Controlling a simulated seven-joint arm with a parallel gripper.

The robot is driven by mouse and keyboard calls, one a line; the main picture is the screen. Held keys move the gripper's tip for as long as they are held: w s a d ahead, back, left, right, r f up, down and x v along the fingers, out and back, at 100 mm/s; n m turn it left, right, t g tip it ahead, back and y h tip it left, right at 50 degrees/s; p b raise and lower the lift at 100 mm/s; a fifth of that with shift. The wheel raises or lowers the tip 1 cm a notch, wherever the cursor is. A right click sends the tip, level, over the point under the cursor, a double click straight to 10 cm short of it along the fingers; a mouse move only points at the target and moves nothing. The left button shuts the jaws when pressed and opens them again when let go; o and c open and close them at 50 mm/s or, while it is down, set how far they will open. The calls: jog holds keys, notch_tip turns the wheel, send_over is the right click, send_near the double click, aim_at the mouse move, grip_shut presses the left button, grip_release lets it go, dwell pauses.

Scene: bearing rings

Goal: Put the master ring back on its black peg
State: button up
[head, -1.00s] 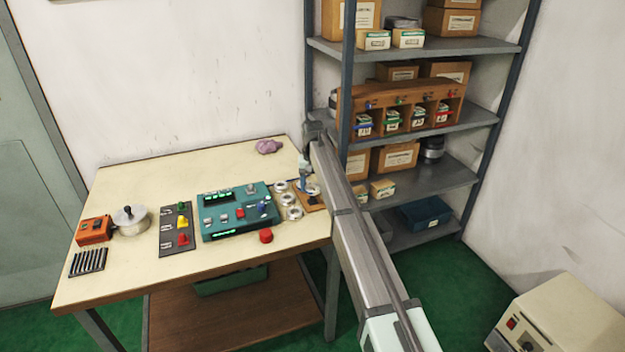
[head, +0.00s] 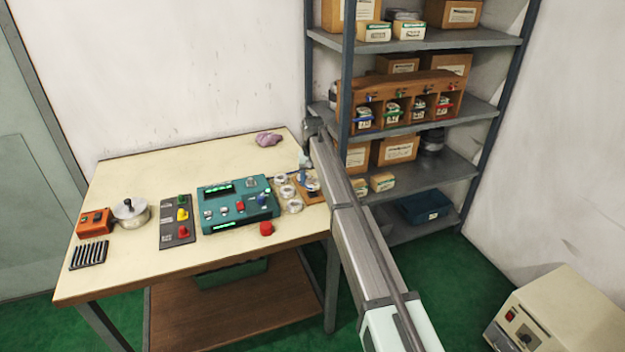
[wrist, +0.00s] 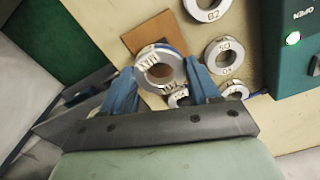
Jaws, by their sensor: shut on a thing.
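My gripper (wrist: 159,82) has two blue fingers, shut on a silvery ring (wrist: 160,52) with dark lettering on its face. I take it for the master ring; the lettering is not fully legible. The ring is over or just beside a brown wooden board (wrist: 138,38) at the right end of the bench. In the head view my gripper (head: 304,176) is at this board (head: 318,199), small and partly hidden by my arm. I cannot make out the black peg, nor whether the ring touches the board.
Several similar rings lie close by, such as one marked B2 (wrist: 217,13) and one beside it (wrist: 238,51). A teal control box (head: 240,212) and a red button (head: 266,228) are to their left. A metal shelf rack (head: 425,170) stands close behind my arm.

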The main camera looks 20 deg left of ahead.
jog(key=shift+f, duration=1.75)
dwell(1.5)
jog(key=o, duration=1.3)
jog(key=shift+r, duration=3.75)
